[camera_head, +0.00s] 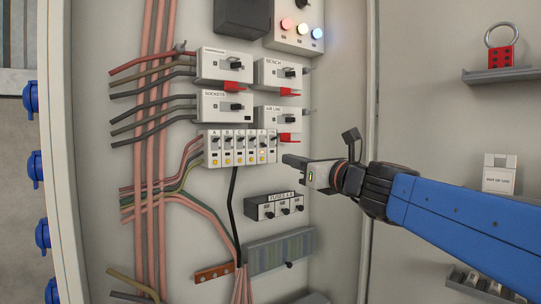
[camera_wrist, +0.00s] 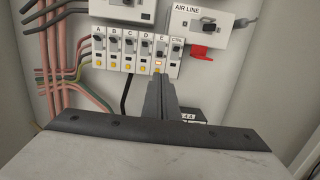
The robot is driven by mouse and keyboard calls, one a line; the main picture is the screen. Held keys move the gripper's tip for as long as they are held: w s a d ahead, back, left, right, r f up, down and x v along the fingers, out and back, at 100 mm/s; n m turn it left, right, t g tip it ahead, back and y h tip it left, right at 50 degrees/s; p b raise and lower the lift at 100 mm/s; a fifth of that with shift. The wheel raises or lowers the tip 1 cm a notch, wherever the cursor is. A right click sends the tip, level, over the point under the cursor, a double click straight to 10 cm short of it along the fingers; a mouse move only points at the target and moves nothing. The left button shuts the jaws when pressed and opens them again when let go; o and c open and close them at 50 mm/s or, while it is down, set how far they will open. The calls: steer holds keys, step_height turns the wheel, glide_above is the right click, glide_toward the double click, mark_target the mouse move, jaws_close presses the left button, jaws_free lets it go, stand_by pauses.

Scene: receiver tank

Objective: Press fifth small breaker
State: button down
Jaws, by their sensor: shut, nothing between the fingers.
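A row of small breakers (camera_head: 238,134) is mounted on the panel, labelled A to E with a CTRL unit at the right end. The fifth, breaker E (camera_wrist: 161,50), has a dark lever and a glowing orange-white window below it; it also shows in the head view (camera_head: 262,145). My gripper (camera_head: 287,161) is shut and empty, at the lower right of the row. In the wrist view its dark fingers (camera_wrist: 161,82) point at the panel just under breaker E. I cannot tell whether the fingertips touch it.
The AIR LINE switch (camera_wrist: 205,25) with a red tag sits above right of the row. A FUSES box (camera_head: 275,206) sits below. Pink and dark cables (camera_head: 155,120) run at the left. The open cabinet door stands at the right.

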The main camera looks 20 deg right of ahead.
mark_target(263, 151)
steer(key=shift+w, duration=0.1)
steer(key=x, duration=1)
stand_by(0.7)
steer(key=shift+r+g, duration=0.1)
steer(key=shift+g, duration=0.2)
